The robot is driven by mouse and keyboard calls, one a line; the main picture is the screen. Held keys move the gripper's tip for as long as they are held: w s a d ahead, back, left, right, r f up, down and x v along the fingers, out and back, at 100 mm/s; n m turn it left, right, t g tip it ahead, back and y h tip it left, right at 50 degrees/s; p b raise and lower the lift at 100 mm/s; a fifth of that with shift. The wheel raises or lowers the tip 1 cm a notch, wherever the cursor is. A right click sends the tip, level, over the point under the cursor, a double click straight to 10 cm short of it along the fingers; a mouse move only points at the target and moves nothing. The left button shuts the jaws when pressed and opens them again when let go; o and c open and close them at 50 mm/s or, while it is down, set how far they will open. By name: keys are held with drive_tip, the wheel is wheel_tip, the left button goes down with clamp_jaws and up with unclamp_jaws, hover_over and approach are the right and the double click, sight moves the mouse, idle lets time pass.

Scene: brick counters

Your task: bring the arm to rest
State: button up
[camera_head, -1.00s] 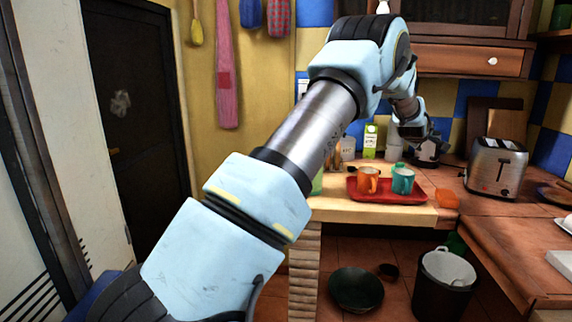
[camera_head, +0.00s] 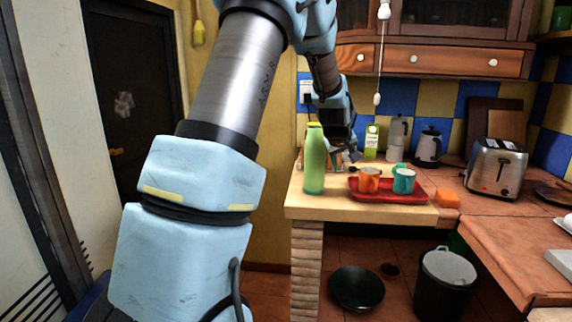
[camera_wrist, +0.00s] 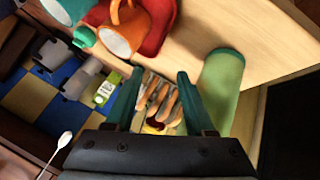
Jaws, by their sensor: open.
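My gripper (camera_head: 344,148) hangs at the end of my raised arm over the back left of the wooden counter (camera_head: 400,215). In the wrist view my gripper (camera_wrist: 160,88) has its two teal fingers spread apart, with nothing held between them. Beyond the fingers lies a tan, slatted-looking item (camera_wrist: 160,102) that I cannot identify. A green bottle (camera_head: 314,165) stands upright on the counter's left end, and also shows beside the right finger in the wrist view (camera_wrist: 220,90).
A red tray (camera_head: 415,196) holds an orange mug (camera_head: 368,181) and a teal mug (camera_head: 403,182). A green-and-white carton (camera_head: 371,142), a moka pot (camera_head: 398,137), a kettle (camera_head: 428,148) and a toaster (camera_head: 496,168) stand behind. A pull cord (camera_head: 379,60) hangs beneath the cupboard.

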drive_tip(key=s+a+f+m+g+y, duration=0.1)
drive_tip(key=s+a+f+g, duration=0.1)
drive_tip(key=s+a, duration=1)
drive_tip(key=s+a+f+m+g+y, duration=0.2)
drive_tip(key=s+a+f+g, duration=0.1)
drive_tip(key=s+a, duration=0.9)
drive_tip(key=s, duration=0.5)
drive_tip(key=shift+m+g, duration=0.3)
